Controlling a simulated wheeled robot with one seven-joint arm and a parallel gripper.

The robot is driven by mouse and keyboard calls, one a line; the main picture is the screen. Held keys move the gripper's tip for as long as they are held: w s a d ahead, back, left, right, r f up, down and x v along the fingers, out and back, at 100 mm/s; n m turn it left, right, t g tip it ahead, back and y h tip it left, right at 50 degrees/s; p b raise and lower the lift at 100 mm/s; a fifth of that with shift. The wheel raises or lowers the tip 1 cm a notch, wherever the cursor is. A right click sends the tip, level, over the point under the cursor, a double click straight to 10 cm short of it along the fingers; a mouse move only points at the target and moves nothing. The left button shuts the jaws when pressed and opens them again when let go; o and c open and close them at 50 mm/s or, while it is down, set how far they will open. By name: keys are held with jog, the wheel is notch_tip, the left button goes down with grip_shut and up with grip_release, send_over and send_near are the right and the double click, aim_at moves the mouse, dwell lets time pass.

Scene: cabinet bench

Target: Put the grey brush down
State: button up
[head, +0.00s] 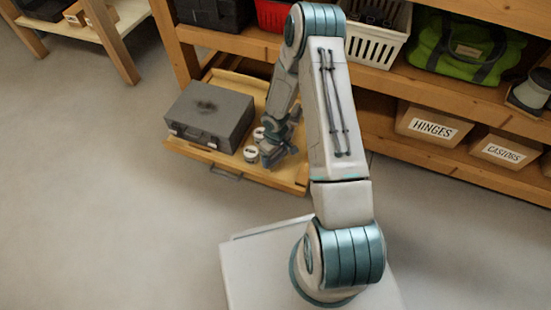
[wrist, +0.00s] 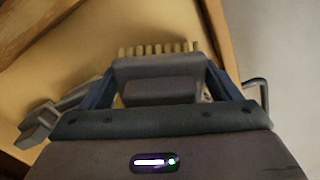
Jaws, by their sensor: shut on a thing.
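The grey brush (wrist: 158,70), with a row of pale bristles, sits between the two fingers of my gripper (wrist: 160,85) in the wrist view. My gripper is shut on it. In the head view my gripper (head: 277,143) is low over the right part of an open wooden drawer (head: 285,178). The brush is hard to make out there, dark against the gripper. Bare drawer floor shows beyond the bristles in the wrist view. I cannot tell whether the brush touches it.
A grey toolbox (head: 209,112) fills the drawer's left part. Small white-topped tins (head: 251,154) stand between it and my gripper. A grey object (wrist: 45,120), unclear, lies left in the wrist view. The drawer's handle (head: 226,173) is at its front. Shelves with bins (head: 432,128) stand right.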

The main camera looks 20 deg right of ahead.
jog(key=shift+f, duration=0.75)
jog(key=shift+f, duration=0.1)
jog(key=o, duration=0.8)
jog(key=shift+c, duration=0.2)
notch_tip(320, 180, up, 12)
jog(key=p, duration=0.5)
jog(key=shift+r, duration=0.2)
notch_tip(320, 180, up, 10)
jog(key=m+h, duration=0.1)
send_over(281, 156)
jog(key=s+d+r+m+h, duration=0.15)
jog(key=s+r, duration=0.25)
jog(key=r, duration=0.5)
jog(key=s+a+r+m+t+y, duration=0.1)
jog(key=s+a+r+m+y, duration=0.1)
jog(key=s+r, duration=1.1)
jog(key=shift+s+a+r+m, duration=0.4)
jog(key=shift+s+a+m, duration=0.5)
jog(key=shift+s, duration=0.25)
